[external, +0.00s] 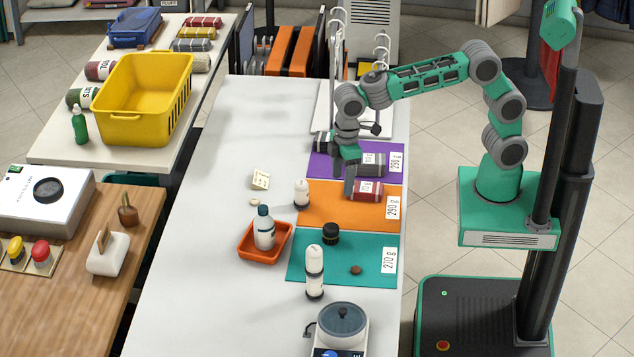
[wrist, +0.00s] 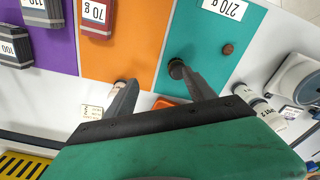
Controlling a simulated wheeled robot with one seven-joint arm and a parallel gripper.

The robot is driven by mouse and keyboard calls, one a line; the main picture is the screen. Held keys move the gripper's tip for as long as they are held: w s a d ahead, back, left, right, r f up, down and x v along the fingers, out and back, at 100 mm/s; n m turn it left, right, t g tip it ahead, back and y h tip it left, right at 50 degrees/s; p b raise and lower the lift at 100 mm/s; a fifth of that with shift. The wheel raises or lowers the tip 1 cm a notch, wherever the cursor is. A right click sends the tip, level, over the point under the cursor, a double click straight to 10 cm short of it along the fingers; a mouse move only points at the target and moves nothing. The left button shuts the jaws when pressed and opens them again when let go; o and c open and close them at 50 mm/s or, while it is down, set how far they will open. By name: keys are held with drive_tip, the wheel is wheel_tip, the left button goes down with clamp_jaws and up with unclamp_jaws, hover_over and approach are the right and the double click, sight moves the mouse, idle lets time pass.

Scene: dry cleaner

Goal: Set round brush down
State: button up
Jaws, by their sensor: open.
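A short black round piece, which looks like the round brush (external: 331,233), stands upright on the teal mat (external: 304,269). In the wrist view, the black round piece (wrist: 176,66) shows by the tip of the right finger. My gripper (external: 350,185) points down above the orange mat (external: 325,212), close to the red 70 g block (external: 367,191). Its fingers (wrist: 152,80) are apart with nothing between them. In the external view my gripper is clear of the black piece. A small brown lump (external: 355,270) lies on the teal mat.
Dark blocks lie on the purple mat (external: 318,165). White-and-black bottles (external: 314,262) stand near the teal mat, beside a red tray (external: 245,246) with a bottle. A scale (external: 341,325) is at the front.

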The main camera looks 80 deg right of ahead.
drive_tip(key=s+d+f+m+t, duration=0.1)
drive_tip(key=s+d+m, duration=0.4)
drive_tip(key=s+d, duration=1.1)
drive_tip(key=shift+s+d+f+t, duration=0.2)
drive_tip(key=shift+s+f+t, duration=0.15)
drive_tip(key=shift+s+t, duration=0.55)
